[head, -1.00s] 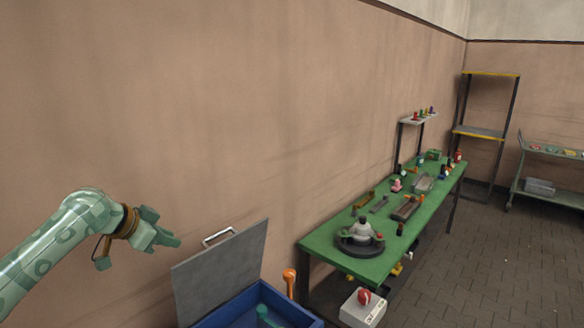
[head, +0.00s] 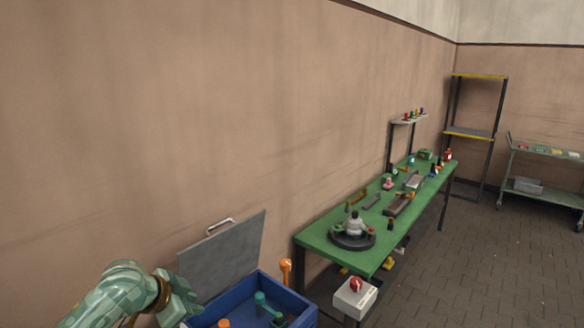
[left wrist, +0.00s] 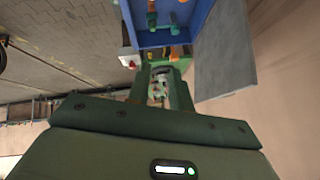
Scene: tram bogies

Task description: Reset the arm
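My left arm, patterned green, comes in at the lower left of the head view. Its gripper (head: 180,298) is in front of the raised grey lid and at the left edge of the blue box (head: 297,303). In the left wrist view, the two green fingers (left wrist: 159,90) stand apart with nothing held between them. The blue box (left wrist: 205,12) and its grey lid (left wrist: 226,50) lie beyond the fingertips. My right gripper is not in view.
The lid (head: 225,255) stands open against the wall. The box holds green and orange items. A green workbench (head: 319,243) with parts runs along the wall. A white box with a red button (head: 355,297) is near its front end. The floor at right is open.

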